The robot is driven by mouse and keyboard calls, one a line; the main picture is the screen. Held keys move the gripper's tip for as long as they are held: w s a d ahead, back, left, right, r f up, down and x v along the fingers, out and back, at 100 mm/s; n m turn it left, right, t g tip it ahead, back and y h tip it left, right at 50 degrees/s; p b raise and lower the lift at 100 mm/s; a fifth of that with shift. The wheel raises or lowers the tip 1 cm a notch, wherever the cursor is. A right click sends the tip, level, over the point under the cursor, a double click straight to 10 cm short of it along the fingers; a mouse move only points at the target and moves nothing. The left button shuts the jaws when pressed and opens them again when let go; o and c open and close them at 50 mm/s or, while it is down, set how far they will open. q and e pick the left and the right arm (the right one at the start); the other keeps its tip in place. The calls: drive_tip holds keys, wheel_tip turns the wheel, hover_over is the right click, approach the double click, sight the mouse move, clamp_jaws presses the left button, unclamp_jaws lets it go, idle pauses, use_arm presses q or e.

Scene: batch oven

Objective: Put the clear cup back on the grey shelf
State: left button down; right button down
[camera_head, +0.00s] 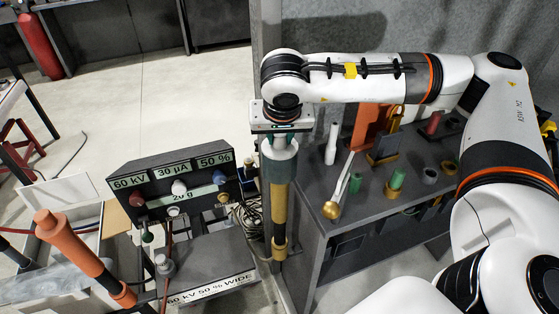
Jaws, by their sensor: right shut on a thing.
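My right gripper (283,138) reaches in from the right and points down, with its teal fingers shut on a pale, see-through cup (279,153). Only the cup's upper part shows clearly; its lower end overlaps a dark and yellow upright post (279,205), and I cannot tell whether the two touch. The grey shelf (313,207) appears to be the dark grey bench top right of the cup. The cup is left of its near left edge in the picture. My left gripper is not in view.
On the bench stand a white bottle (332,145), a brass-ended tool (332,208), green pegs (397,178) and several small holders. A labelled control box (175,185) stands left of the post, with an orange cylinder (75,247) at lower left. Bare bench shows near its left edge.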

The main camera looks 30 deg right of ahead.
drive_tip(key=shift+r+p, duration=0.4)
drive_tip(key=shift+r, duration=0.55)
drive_tip(key=shift+r, duration=0.1)
drive_tip(key=shift+r+p, duration=1.8)
drive_tip(key=shift+r, duration=1.6)
